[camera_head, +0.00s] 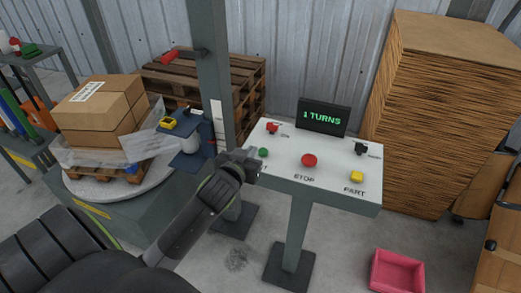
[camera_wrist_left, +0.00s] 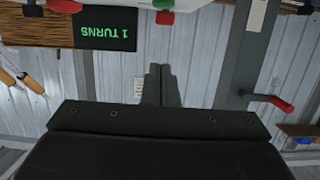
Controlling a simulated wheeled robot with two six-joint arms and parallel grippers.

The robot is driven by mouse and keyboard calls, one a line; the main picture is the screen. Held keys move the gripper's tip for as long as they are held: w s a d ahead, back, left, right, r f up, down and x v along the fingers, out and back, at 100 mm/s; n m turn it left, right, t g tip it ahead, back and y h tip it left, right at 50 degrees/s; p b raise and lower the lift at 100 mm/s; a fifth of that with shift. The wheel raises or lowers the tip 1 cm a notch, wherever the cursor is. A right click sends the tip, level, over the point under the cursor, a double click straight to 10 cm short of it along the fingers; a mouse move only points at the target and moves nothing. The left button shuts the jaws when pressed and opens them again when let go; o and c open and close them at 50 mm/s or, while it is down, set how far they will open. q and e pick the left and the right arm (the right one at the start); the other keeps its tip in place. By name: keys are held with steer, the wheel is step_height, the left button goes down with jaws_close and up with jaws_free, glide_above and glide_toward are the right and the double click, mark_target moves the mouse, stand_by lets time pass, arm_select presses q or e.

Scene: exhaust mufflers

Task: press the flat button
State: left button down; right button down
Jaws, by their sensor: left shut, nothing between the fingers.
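The green button looks low; I cannot tell for sure which one is called flat. My left gripper (camera_head: 256,165) is shut and empty at the panel's left edge, just in front of the green button. Its label is partly hidden by the gripper. In the upside-down left wrist view the shut fingers (camera_wrist_left: 160,70) point toward the green button (camera_wrist_left: 165,17), with a visible gap. My right gripper is out of view.
A dark display (camera_head: 323,116) reading "1 TURNS" stands at the panel's back, between a red switch (camera_head: 272,128) and a black switch (camera_head: 361,148). A grey pillar (camera_head: 208,70) rises left of the panel. A turntable (camera_head: 150,187) with wrapped boxes stands left.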

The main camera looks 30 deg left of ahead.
arm_select(q)
steer(key=p, duration=0.2)
glide_above(260, 151)
steer(key=s+d, duration=0.1)
steer(key=s, duration=0.1)
steer(key=shift+w+d+f, duration=0.1)
steer(key=shift+d+f, duration=0.05)
steer(key=shift+f, duration=0.7)
steer(key=f, duration=0.3)
steer(key=shift+w+f, duration=0.1)
steer(key=shift+w, duration=0.1)
steer(key=shift+f, duration=0.6)
steer(key=shift+f, duration=0.1)
